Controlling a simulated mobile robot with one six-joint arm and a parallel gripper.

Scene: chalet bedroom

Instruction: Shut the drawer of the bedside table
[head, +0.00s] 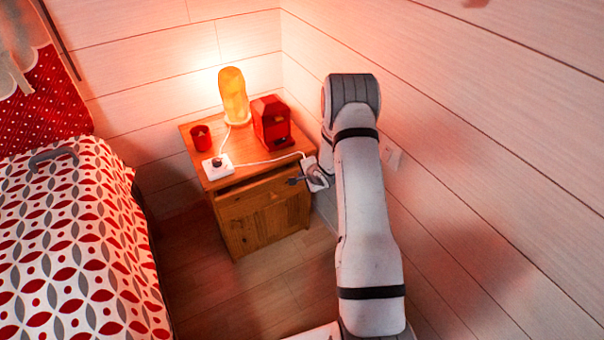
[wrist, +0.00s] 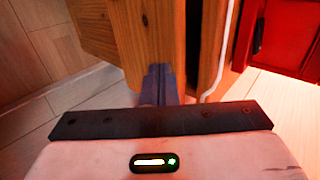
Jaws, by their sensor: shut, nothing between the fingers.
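The wooden bedside table (head: 268,234) stands in the corner. Its drawer (head: 245,195) sits just below the top and is slightly open, with a dark gap showing above its front. The drawer front also shows in the wrist view (wrist: 135,35). My gripper (head: 291,181) is shut and empty, at the right end of the drawer front. In the wrist view the closed fingertips (wrist: 159,70) are at the drawer's wood; I cannot tell whether they touch it.
A glowing orange lamp (head: 233,95), a red lantern (head: 271,122), a red cup (head: 201,137) and a white socket block (head: 217,167) with a cable stand on the table top. A bed (head: 75,240) is at left. The wall is close at right.

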